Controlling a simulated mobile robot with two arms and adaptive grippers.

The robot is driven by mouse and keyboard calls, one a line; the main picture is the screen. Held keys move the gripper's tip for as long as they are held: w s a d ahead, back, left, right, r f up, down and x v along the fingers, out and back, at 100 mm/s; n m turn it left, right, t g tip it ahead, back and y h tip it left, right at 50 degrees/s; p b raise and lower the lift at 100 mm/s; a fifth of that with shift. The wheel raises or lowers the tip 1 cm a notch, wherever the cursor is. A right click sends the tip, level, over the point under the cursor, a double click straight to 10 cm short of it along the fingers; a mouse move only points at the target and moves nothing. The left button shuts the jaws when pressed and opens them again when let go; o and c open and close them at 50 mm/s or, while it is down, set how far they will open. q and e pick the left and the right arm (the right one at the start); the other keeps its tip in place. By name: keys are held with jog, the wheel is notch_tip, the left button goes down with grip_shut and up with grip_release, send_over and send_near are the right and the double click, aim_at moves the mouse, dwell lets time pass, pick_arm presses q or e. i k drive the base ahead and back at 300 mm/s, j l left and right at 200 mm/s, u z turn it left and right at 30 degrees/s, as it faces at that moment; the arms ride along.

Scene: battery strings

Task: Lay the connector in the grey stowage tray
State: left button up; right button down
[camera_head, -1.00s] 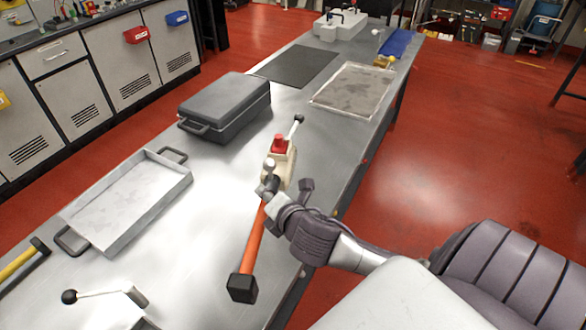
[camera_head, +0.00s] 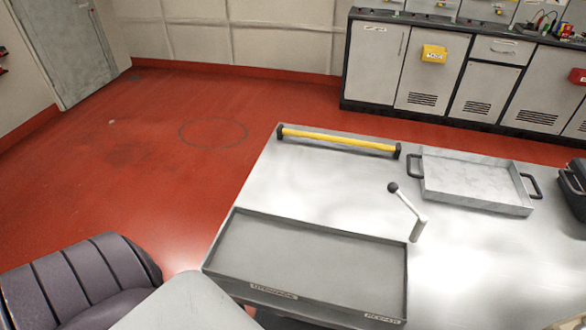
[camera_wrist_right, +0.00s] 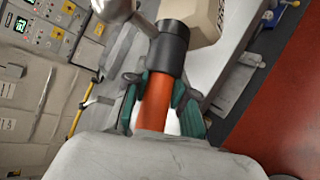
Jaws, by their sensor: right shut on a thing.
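The connector, an orange bar with a black collar (camera_wrist_right: 155,105), shows in the right wrist view. My right gripper (camera_wrist_right: 157,98) is shut around its orange part with green-padded fingers. The collar's far end meets or overlaps a cream block (camera_wrist_right: 192,20); I cannot tell whether they are joined. In the head view a shallow grey tray (camera_head: 305,258) with label strips on its front lies empty at the near edge of the bench. Neither gripper shows in the head view, so the left gripper is unseen.
A yellow bar with black ends (camera_head: 340,141) lies along the bench's far left edge. A lever with a black knob (camera_head: 408,210) stands beside the grey tray. A pale, empty two-handled tray (camera_head: 475,182) and part of a dark case (camera_head: 575,188) are farther right.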

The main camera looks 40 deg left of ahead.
aim_at(309, 261)
jog(key=k+j+z, duration=0.1)
jog(key=j, duration=0.3)
jog(key=k+j+z, duration=0.1)
jog(key=k+j, duration=0.15)
jog(key=j, duration=0.15)
jog(key=k+j, duration=0.2)
jog(key=j, duration=0.2)
jog(key=k+j+z, duration=0.15)
jog(key=j, duration=0.25)
jog(key=i+j, duration=0.1)
jog(key=j, duration=0.3)
jog(key=i+j+z, duration=0.1)
jog(key=j, duration=0.25)
jog(key=i+j, duration=0.15)
jog(key=j, duration=0.25)
jog(key=i+j+z, duration=0.1)
jog(key=j, duration=0.3)
